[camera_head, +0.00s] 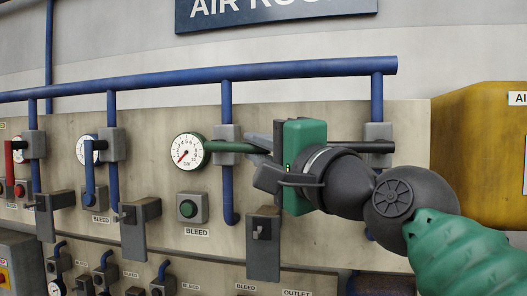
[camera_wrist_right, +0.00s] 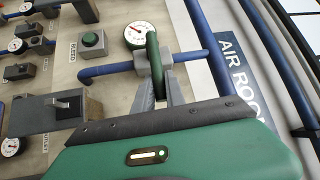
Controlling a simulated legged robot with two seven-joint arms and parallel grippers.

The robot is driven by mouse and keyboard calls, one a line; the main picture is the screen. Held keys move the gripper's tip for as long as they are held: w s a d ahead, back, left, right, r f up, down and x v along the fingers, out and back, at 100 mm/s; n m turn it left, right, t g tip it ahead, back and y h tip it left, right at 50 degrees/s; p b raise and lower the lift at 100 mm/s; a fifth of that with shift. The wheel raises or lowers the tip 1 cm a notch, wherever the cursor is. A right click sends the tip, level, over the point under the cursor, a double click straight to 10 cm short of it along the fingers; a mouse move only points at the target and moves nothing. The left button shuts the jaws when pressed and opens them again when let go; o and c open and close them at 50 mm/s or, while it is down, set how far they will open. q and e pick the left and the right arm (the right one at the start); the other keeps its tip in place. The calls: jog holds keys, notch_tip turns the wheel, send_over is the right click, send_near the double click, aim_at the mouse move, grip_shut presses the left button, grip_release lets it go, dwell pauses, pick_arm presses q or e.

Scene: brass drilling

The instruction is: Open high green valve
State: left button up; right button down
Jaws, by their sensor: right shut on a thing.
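The high green valve handle (camera_head: 228,147) is a slim green lever on the upper panel, to the right of a round white gauge (camera_head: 188,151). It lies roughly horizontal in the head view, and its right end is hidden by my right gripper. My right gripper (camera_head: 259,158), with a green and grey body, is shut on the lever. In the right wrist view the lever (camera_wrist_right: 152,58) runs from the gauge (camera_wrist_right: 142,35) down between the grey fingers (camera_wrist_right: 156,85). My left gripper is not in view.
Blue pipes (camera_head: 227,193) run over the panel (camera_head: 165,168). A black lever (camera_head: 362,147) shows right of my gripper. A green button (camera_head: 188,208) and grey blocks (camera_head: 263,252) sit below. A yellow tank (camera_head: 480,130) stands at the right. Blue (camera_head: 90,175) and red (camera_head: 9,160) levers hang at left.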

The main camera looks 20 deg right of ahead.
jog(key=f+m+t+h+b, duration=0.1)
jog(key=m+b, duration=0.1)
jog(key=b, duration=0.1)
jog(key=a+f+m+t+h+b, duration=0.1)
jog(key=m+t+b, duration=0.1)
jog(key=m+b, duration=0.1)
jog(key=f+m+t+h+b, duration=0.1)
jog(key=m+t+b, duration=0.1)
jog(key=b, duration=0.2)
jog(key=shift+w+a+f, duration=0.15)
jog(key=shift+w+f, duration=0.05)
jog(key=shift+w, duration=0.2)
jog(key=shift+r+m, duration=0.1)
jog(key=shift+m, duration=0.2)
